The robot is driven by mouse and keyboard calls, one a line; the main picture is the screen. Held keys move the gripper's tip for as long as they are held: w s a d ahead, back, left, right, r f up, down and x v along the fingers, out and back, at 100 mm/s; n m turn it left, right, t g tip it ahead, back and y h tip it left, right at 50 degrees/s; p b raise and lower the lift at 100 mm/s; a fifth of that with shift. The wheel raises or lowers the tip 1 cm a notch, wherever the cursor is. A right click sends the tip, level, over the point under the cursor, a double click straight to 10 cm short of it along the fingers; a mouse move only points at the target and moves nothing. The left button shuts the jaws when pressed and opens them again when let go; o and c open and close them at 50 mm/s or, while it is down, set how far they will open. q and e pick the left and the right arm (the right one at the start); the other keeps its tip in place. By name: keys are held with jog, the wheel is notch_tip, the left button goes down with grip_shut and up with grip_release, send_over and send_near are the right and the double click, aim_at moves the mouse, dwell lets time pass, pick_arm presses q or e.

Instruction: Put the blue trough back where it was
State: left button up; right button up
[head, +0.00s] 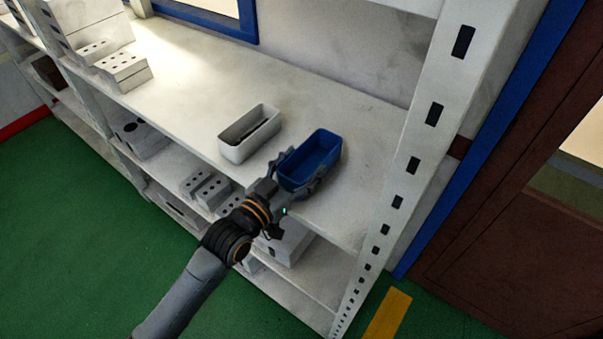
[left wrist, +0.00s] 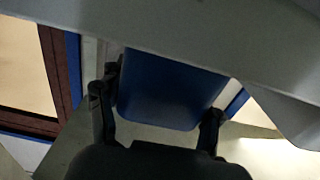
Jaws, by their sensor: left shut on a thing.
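The blue trough (head: 312,160) is at the front part of the white shelf top in the head view, right of a white trough. My left gripper (head: 299,174) is shut on the blue trough, with one finger on either side of it. In the left wrist view the blue trough (left wrist: 172,92) shows between the two fingers of my left gripper (left wrist: 158,116). I cannot tell whether the trough touches the shelf or hangs just above it. My right gripper is not in view.
The white trough (head: 249,133) with something dark inside stands close on the left. The shelf top (head: 180,70) is clear further left and behind. A perforated shelf post (head: 432,120) rises on the right. White blocks with holes (head: 122,70) stand at the far left.

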pick_arm(q)
jog(key=shift+f, duration=0.1)
jog(key=shift+f, duration=0.15)
jog(key=o, duration=1.3)
